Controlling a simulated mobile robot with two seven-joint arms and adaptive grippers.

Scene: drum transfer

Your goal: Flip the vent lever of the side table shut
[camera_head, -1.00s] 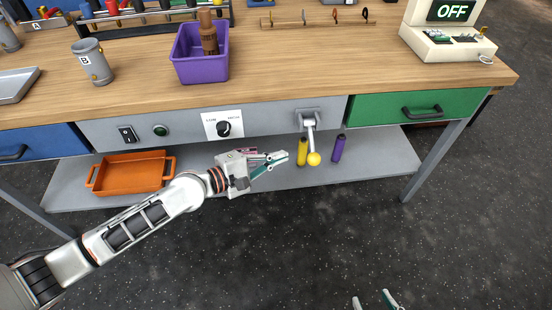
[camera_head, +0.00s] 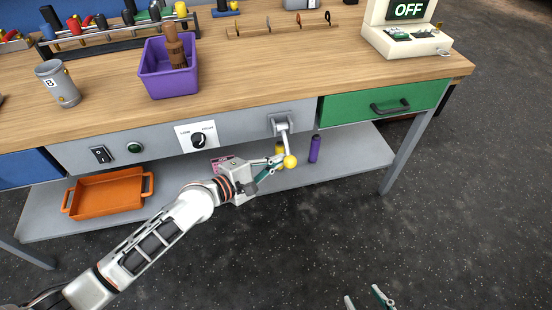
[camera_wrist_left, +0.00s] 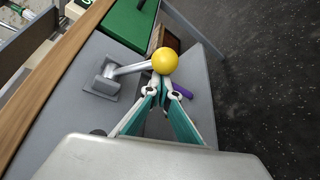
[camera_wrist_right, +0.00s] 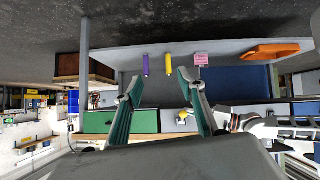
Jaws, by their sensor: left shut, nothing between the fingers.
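The vent lever (camera_head: 287,138) hangs from a grey bracket on the side table's front panel, pointing down, slightly tilted, with a yellow ball knob (camera_head: 290,161) at its end. My right gripper (camera_head: 364,298) is open and empty, low over the floor, away from the table. Its spread fingers (camera_wrist_right: 159,76) also show in the right wrist view.
Below the panel, a shelf holds an orange tray (camera_head: 107,192), a purple cylinder (camera_head: 315,149) and a yellow cylinder (camera_head: 279,152) behind the lever. A green drawer (camera_head: 385,104) is right of the lever, and a dial (camera_head: 198,139) is left of it. The floor in front is clear.

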